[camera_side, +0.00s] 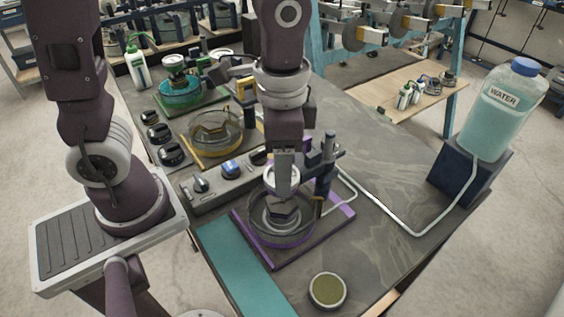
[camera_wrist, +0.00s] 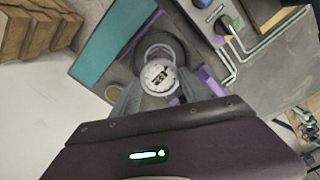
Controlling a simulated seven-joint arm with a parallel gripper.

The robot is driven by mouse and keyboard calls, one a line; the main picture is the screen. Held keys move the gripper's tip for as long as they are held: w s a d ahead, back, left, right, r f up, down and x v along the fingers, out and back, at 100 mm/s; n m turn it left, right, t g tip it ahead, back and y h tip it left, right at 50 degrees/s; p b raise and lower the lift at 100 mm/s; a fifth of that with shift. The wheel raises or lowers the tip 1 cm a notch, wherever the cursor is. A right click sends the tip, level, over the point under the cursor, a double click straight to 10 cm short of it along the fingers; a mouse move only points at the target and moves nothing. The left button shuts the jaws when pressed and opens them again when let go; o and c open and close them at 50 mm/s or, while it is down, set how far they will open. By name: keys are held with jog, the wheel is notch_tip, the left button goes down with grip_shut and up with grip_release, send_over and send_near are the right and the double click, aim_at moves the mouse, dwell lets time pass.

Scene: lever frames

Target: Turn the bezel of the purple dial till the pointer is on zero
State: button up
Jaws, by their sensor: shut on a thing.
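The purple station (camera_side: 253,248) has a purple-edged base with a round clear dish on it. A small round dial (camera_side: 282,180) with a pale face sits above the dish, beside a dark upright post (camera_side: 327,160). In the wrist view the white dial face (camera_wrist: 158,75) shows between my fingers, with a dark mark at its middle. The pointer's reading is too small to tell. My gripper (camera_side: 283,168) points down from above and is shut on the dial's bezel. In the wrist view my gripper (camera_wrist: 158,92) has a finger on each side of the dial.
Yellow (camera_side: 213,150) and green (camera_side: 180,98) stations stand behind on the same bench. A row of knobs (camera_side: 230,170) lies left of the dial. A water bottle (camera_side: 506,110) on a dark block feeds a pale tube (camera_side: 413,232). A round olive-topped tin (camera_side: 327,290) stands in front.

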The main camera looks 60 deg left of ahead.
jog(key=n, duration=1.2)
jog(key=shift+n, duration=0.3)
dwell(0.3)
jog(key=o, duration=1.1)
notch_tip(320, 180, up, 7)
jog(key=shift+r, duration=0.1)
